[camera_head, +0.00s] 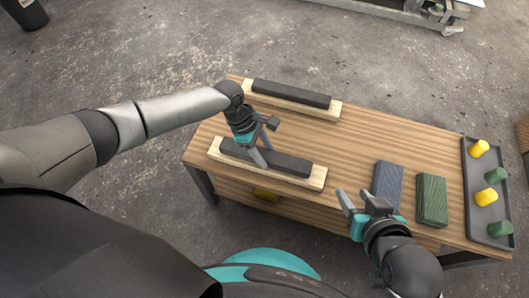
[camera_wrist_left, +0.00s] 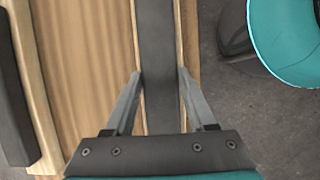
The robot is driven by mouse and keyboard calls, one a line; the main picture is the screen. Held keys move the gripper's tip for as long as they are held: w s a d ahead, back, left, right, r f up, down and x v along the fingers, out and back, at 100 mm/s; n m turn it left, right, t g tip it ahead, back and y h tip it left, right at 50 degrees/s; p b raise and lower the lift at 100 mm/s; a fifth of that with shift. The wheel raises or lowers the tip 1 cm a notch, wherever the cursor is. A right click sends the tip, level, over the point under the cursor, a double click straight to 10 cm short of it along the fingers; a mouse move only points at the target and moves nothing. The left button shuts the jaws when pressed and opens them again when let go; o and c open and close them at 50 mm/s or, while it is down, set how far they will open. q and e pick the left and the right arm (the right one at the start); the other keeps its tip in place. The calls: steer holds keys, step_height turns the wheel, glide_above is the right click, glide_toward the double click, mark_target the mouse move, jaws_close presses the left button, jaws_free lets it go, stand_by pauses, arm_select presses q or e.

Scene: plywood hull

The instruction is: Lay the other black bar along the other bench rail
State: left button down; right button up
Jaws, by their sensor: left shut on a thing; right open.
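One black bar (camera_head: 291,94) lies along the far pale bench rail (camera_head: 334,110). The other black bar (camera_head: 290,164) lies along the near pale bench rail (camera_head: 318,179), close to the table's front edge. My left gripper (camera_head: 260,157) is down over this near bar, with its fingers on either side. In the left wrist view its fingertips (camera_wrist_left: 160,76) close on the sides of the dark bar (camera_wrist_left: 158,35), and pale rail shows along the bar's edges. My right gripper (camera_head: 360,200) is open and empty at the front edge of the table, left of the blue block.
A blue block (camera_head: 387,182) and a green block (camera_head: 432,199) lie on the right of the wooden table (camera_head: 370,143). A grey tray (camera_head: 483,203) with several yellow and green pegs stands at the right end. The tabletop between the rails is clear.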

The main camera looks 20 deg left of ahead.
stand_by(0.4)
arm_select(q)
steer(key=shift+c, duration=1.1)
jaws_free()
steer(key=shift+f, duration=0.15)
